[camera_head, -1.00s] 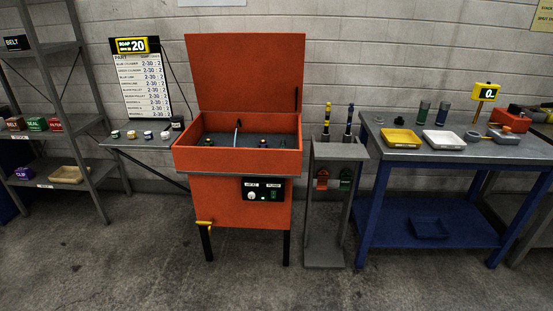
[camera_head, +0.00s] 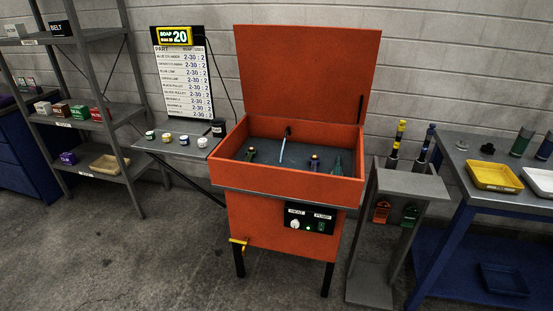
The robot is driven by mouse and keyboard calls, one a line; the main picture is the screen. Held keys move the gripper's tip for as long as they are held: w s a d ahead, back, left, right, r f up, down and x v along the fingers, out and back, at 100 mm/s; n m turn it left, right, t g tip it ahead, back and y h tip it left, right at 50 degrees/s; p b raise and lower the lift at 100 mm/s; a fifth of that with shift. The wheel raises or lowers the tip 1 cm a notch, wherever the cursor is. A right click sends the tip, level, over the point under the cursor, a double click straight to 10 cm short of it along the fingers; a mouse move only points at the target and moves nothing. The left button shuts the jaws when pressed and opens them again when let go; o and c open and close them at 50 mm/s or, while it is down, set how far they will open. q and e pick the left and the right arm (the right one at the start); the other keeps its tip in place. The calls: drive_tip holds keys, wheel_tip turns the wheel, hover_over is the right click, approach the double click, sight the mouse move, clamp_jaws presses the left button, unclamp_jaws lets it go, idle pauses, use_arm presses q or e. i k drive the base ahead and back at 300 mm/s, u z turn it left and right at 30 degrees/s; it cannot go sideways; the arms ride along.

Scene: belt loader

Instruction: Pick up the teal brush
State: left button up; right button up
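The open orange parts washer (camera_head: 292,185) stands in the middle, with its lid raised at the back. A thin pale blue, stick-like shape (camera_head: 283,150) with a dark top stands in its basin; I cannot tell whether it is a brush or a spout. A small dark teal-green item (camera_head: 337,166) lies at the basin's right end; it is too small to tell if it is the teal brush. A greenish item (camera_head: 251,154) and a dark purplish one (camera_head: 315,163) are also in the basin. Neither of my grippers is in view.
A side shelf (camera_head: 176,146) with several small jars is left of the washer. A grey stand (camera_head: 408,182) with two upright tools is close on its right. A blue bench with a yellow tray (camera_head: 494,175) is farther right. The floor in front is clear.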

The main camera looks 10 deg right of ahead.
sight(337, 169)
drive_tip(key=z, duration=0.15)
drive_tip(key=i, duration=1.15)
drive_tip(key=z, duration=0.7)
